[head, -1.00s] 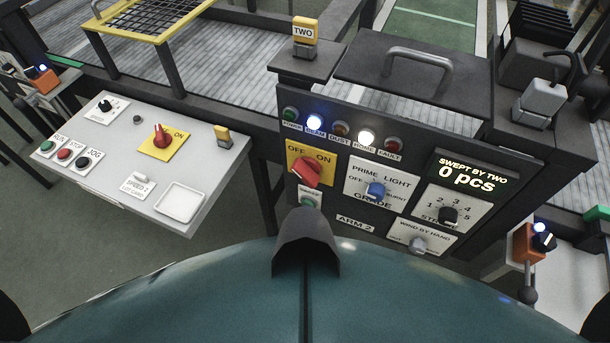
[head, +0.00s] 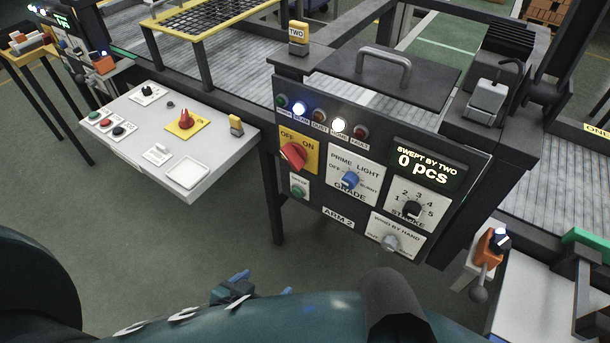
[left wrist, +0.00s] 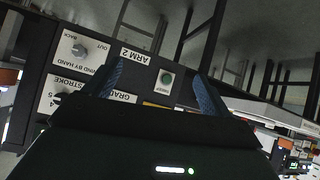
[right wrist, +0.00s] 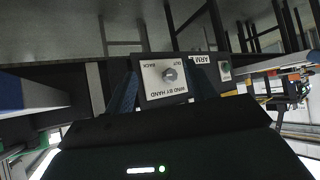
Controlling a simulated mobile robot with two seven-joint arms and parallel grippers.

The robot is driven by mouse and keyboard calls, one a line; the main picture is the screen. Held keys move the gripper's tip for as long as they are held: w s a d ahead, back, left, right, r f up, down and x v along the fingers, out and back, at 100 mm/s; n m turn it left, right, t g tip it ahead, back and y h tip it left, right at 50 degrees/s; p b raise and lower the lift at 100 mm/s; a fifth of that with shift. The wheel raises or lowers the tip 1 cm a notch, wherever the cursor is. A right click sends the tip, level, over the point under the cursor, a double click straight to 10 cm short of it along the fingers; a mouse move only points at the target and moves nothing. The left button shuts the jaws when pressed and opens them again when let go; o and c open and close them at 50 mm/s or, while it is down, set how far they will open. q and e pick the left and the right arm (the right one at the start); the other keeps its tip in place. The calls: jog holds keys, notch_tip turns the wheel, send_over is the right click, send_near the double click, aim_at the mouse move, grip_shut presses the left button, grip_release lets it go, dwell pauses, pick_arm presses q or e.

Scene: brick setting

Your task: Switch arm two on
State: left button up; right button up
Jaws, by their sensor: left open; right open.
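The arm 2 panel (head: 338,222) stands ahead in the head view. Its red rotary switch (head: 293,155) sits on a yellow plate marked OFF and ON; I cannot tell clearly which mark it points to. A green button (head: 298,192) is below it. My left gripper (head: 264,284) is open and empty, low in front of the panel. In the left wrist view its fingers (left wrist: 160,72) frame the green button; the red switch is hidden there, with only a sliver of yellow plate visible. My right gripper (right wrist: 165,88) is open, facing the WIND BY HAND knob (right wrist: 169,75).
The panel also has a blue PRIME LIGHT/GRADE knob (head: 349,179), a STROKE knob (head: 411,208) and a display (head: 427,165) reading 0 pcs. A grey console (head: 150,157) with another red switch (head: 185,119) stands left. An orange lever box (head: 489,245) is at right.

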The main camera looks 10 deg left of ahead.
pick_arm(q)
jog(key=w+a+r+n+t+h+b, duration=0.1)
jog(key=w+a+r+n+t+b, duration=0.15)
jog(key=w+n+b, duration=0.65)
jog(key=n+t+h+b, duration=0.25)
jog(key=n+t, duration=0.25)
jog(key=n, duration=1.1)
send_near(290, 161)
jog(key=shift+g, duration=0.25)
jog(key=x, duration=0.9)
jog(key=shift+w+r+p, duration=0.1)
jog(key=shift+w+p, duration=0.2)
jog(key=shift+p, duration=0.1)
pick_arm(e)
jog(key=shift+t+y, duration=0.8)
jog(key=shift+t, duration=0.1)
jog(key=a+f, duration=0.1)
jog(key=w+a+f, duration=0.2)
jog(key=f, duration=0.1)
jog(key=shift+a, duration=0.4)
pick_arm(q)
jog(key=shift+c, duration=0.5)
jog(key=c, duration=0.9)
